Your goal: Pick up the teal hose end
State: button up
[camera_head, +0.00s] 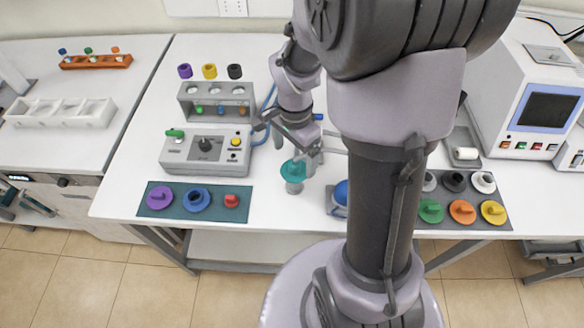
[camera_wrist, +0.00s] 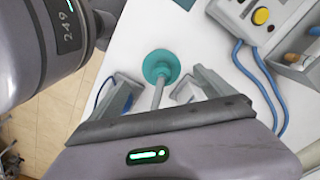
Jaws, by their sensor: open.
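The teal hose end (camera_head: 293,171) shows in the head view as a teal disc on a pale grey base, upright near the front middle of the table. In the wrist view the teal disc (camera_wrist: 161,64) lies beyond my fingertips, and a thin grey rod shows between the fingers, below the disc in the picture. My gripper (camera_head: 309,158) is above and just right of the hose end in the head view. In the wrist view my gripper (camera_wrist: 164,90) is open, with one finger on each side of the rod. Whether a finger touches it, I cannot tell.
A grey control box (camera_head: 206,151) with a yellow button stands to the left. A blue hose (camera_head: 262,132) runs beside it. A dark teal mat (camera_head: 178,212) with purple, blue and red parts lies front left. A blue-topped piece (camera_head: 341,192) stands close on the right, partly behind my arm.

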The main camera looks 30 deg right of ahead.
aim_at(295, 162)
notch_tip(295, 162, down, 5)
jog(key=shift+w+d+f+b, duration=0.15)
jog(key=shift+b, duration=0.75)
jog(key=c, duration=1.5)
jog(key=shift+r, duration=0.2)
